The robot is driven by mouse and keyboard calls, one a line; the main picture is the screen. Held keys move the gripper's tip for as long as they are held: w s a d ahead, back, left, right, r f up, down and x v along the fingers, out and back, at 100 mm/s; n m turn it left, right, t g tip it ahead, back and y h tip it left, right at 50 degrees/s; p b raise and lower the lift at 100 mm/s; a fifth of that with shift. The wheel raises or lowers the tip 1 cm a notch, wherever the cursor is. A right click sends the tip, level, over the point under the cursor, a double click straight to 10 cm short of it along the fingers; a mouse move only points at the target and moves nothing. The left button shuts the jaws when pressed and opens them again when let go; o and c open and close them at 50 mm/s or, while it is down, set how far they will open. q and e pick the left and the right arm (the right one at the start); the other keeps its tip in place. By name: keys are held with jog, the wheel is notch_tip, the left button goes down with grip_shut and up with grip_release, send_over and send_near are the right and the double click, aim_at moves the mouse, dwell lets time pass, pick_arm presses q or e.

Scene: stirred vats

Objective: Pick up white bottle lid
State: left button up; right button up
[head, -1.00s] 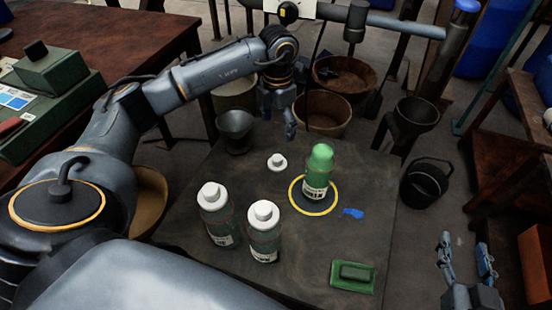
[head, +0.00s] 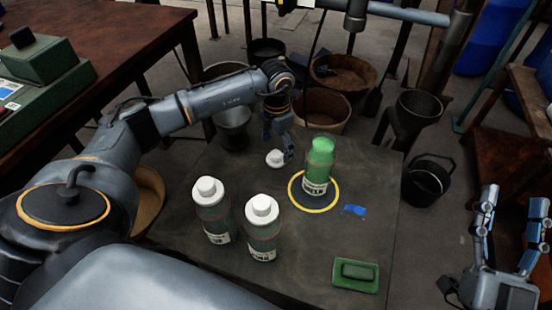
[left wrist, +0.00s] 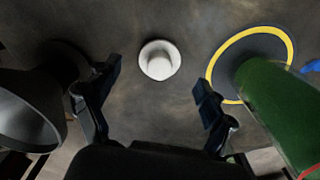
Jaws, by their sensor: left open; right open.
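The white bottle lid (head: 275,158) lies on the dark table, left of the green bottle. It also shows in the left wrist view (left wrist: 159,60), near the top middle. My left gripper (head: 279,145) is over the table just behind the lid and partly overlaps it in the head view. In the left wrist view my left gripper (left wrist: 157,88) is open and empty, its fingers spread to either side of the lid's line, the lid beyond the fingertips. My right gripper (head: 510,215) is open and empty at the far right, off the table.
A green bottle (head: 318,170) stands on a yellow-ringed disc (head: 322,208), close to the left gripper's finger. Two white-capped bottles (head: 211,212) (head: 262,230) stand in front. A dark funnel-like vessel (head: 232,125) is behind left. A green tray (head: 340,282) and blue scrap (head: 355,209) lie right.

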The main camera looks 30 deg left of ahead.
aim_at(277, 153)
pick_arm(q)
notch_tip(277, 153, down, 4)
jog(key=shift+r+b, duration=0.25)
jog(key=shift+b, duration=0.3)
pick_arm(e)
jog(key=s+r+t, duration=0.1)
jog(key=s+r, duration=0.1)
jog(key=s+r+t+y, duration=0.1)
jog(key=s+r+t, duration=0.1)
jog(key=shift+d+r+t, duration=0.2)
jog(key=shift+t, duration=0.1)
pick_arm(q)
jog(key=c, duration=0.9)
